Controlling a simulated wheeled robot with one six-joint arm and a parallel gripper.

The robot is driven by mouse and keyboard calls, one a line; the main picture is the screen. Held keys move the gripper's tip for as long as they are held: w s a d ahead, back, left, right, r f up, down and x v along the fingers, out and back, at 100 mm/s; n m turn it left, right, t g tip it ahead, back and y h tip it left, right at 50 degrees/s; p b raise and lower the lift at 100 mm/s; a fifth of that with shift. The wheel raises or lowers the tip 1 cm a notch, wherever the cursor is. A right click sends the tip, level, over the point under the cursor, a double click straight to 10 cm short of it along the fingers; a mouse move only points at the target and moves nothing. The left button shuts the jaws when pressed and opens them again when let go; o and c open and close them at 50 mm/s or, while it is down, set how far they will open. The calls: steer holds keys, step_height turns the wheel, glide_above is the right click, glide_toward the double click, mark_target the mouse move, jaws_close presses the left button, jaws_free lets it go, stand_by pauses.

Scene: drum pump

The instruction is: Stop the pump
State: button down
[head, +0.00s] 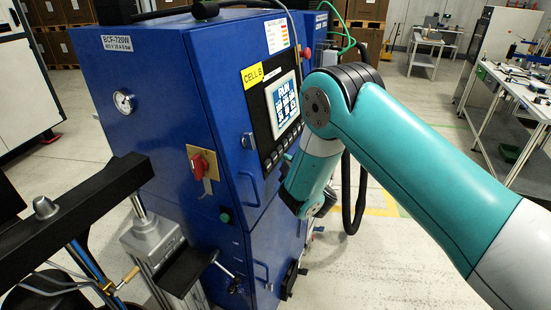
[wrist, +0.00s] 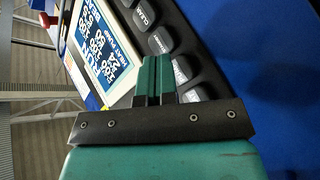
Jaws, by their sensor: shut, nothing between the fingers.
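The pump's blue cabinet (head: 185,85) stands left of centre in the head view, with a screen (head: 284,100) reading RUN on its panel. A row of dark buttons (head: 278,153) runs below the screen. In the wrist view the screen (wrist: 98,45) is tilted, and the button marked CLEAR (wrist: 145,17) is readable; another button (wrist: 182,70) is partly covered by my fingers. My gripper (wrist: 154,62) is shut and empty, its green fingertips in front of the button row. I cannot tell whether they touch it. In the head view my arm hides the gripper.
A red rotary switch (head: 203,163) on a yellowish plate and a green button (head: 225,216) sit on the cabinet's left part. A black hose (head: 349,195) hangs behind my arm. A workbench (head: 520,92) stands at the right, with open floor between.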

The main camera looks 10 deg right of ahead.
steer(key=shift+w+a, duration=0.1)
stand_by(0.6)
steer(key=shift+w+a, duration=0.15)
steer(key=shift+a, duration=0.1)
steer(key=shift+w+a+f, duration=0.15)
steer(key=shift+w+a, duration=0.1)
steer(key=shift+a, duration=0.1)
stand_by(0.7)
stand_by(0.3)
steer(key=shift+s+d+r+b, duration=0.2)
steer(key=shift+s+d+b, duration=0.25)
steer(key=shift+d, duration=0.25)
steer(key=s+d+b, duration=0.1)
steer(key=d, duration=0.1)
steer(key=s+d+r+b, duration=0.1)
steer(key=s+d, duration=0.1)
stand_by(0.3)
